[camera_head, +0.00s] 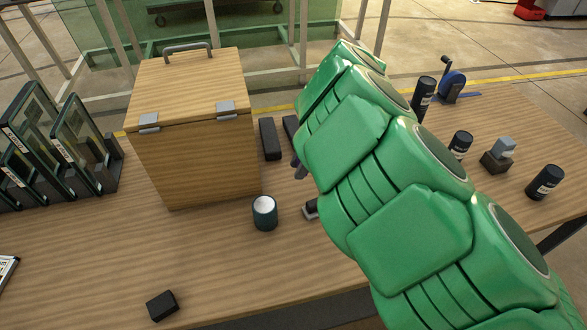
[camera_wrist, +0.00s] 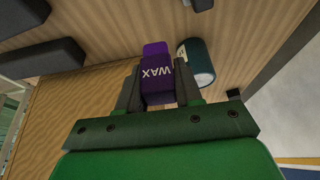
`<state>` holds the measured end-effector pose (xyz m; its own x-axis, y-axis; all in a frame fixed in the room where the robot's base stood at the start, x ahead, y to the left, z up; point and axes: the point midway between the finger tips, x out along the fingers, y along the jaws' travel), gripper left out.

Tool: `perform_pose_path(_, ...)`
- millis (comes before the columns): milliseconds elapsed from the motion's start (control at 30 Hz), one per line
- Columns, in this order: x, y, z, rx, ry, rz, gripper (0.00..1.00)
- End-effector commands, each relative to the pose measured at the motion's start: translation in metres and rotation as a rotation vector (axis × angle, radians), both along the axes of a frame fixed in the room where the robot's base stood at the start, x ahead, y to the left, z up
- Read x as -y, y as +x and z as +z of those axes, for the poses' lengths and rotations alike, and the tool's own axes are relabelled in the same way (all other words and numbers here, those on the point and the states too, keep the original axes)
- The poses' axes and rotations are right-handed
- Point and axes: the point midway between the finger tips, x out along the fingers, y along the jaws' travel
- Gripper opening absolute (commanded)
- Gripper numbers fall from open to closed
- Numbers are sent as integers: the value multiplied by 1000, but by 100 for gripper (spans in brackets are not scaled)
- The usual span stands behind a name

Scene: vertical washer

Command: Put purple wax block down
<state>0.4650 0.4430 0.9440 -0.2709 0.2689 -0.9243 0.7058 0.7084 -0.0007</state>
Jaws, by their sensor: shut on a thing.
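The purple wax block (camera_wrist: 156,75), lettered "WAX", sits between the two dark fingers of my gripper (camera_wrist: 157,84) in the wrist view. The gripper is shut on it. The block is over the wooden table (camera_wrist: 100,110); I cannot tell whether it touches the wood. In the head view my green arm hides most of the gripper and block; a small purplish patch (camera_head: 299,168) shows at the arm's left edge.
A dark green cylinder with a pale top (camera_head: 264,213) stands close to the block, also in the wrist view (camera_wrist: 196,62). A wooden box (camera_head: 205,140) stands behind it. Dark bars (camera_head: 270,139) lie beside the box. A black block (camera_head: 162,306) lies front left. The front-left table is mostly clear.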

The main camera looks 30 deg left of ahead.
Motion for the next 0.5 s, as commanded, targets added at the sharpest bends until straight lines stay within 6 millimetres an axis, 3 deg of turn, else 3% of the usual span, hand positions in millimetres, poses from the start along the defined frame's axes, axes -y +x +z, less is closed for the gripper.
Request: perform_pose_path(500, -26, 27, -25, -4, 2, -1, 0)
